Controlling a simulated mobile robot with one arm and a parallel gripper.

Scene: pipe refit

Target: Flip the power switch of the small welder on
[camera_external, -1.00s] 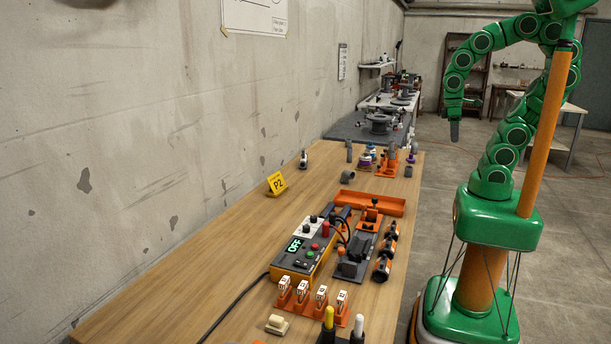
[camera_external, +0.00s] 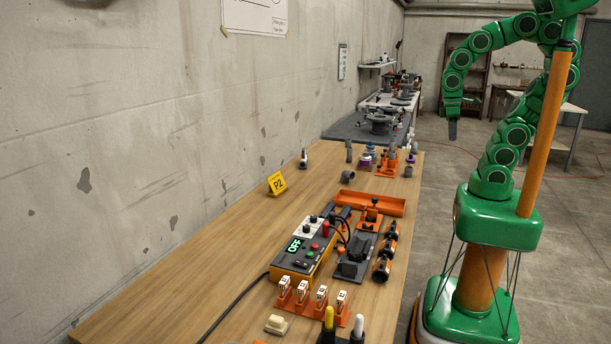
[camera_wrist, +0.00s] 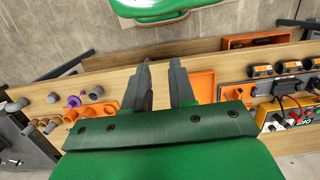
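The small welder (camera_external: 306,252) is a yellow-orange box with a dark top on the wooden bench. Its green display (camera_external: 293,246) reads OFF. Red and green buttons and a pale panel with black knobs show on or beside its top. I cannot make out which part is the power switch. The welder also shows at the right edge of the wrist view (camera_wrist: 287,111), partly cut off. My gripper (camera_external: 453,130) hangs in the air right of the bench's far part, well away from the welder. In the wrist view its two dark fingers (camera_wrist: 162,72) are apart with nothing between them.
An orange tray (camera_external: 376,204) lies behind. A yellow P2 sign (camera_external: 277,183) stands near the wall. The bench's left side is mostly clear.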

